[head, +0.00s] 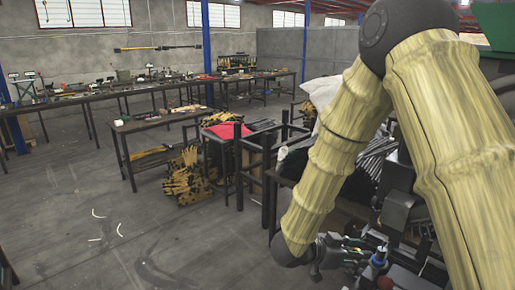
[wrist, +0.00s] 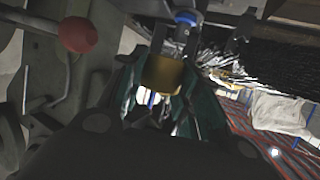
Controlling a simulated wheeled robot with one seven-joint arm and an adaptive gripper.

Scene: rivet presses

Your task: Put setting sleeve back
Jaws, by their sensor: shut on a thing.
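My gripper (wrist: 162,92) shows dark green fingers on both sides of a brass-coloured cylinder, which looks like the setting sleeve (wrist: 163,74). It is shut on this sleeve. Right beyond the sleeve in the wrist view is a metal press part with a blue ring (wrist: 186,18); I cannot tell whether the sleeve touches it. In the head view my gripper (head: 350,251) is low at the right, beside a part with a blue band (head: 379,257). The sleeve cannot be made out there.
A red ball knob (wrist: 77,35) on a lever is at the upper left of the wrist view. Dark bristles (wrist: 260,58) are at the right. In the head view, a small bench (head: 155,122) and long tables stand behind, with open floor (head: 80,220) at the left.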

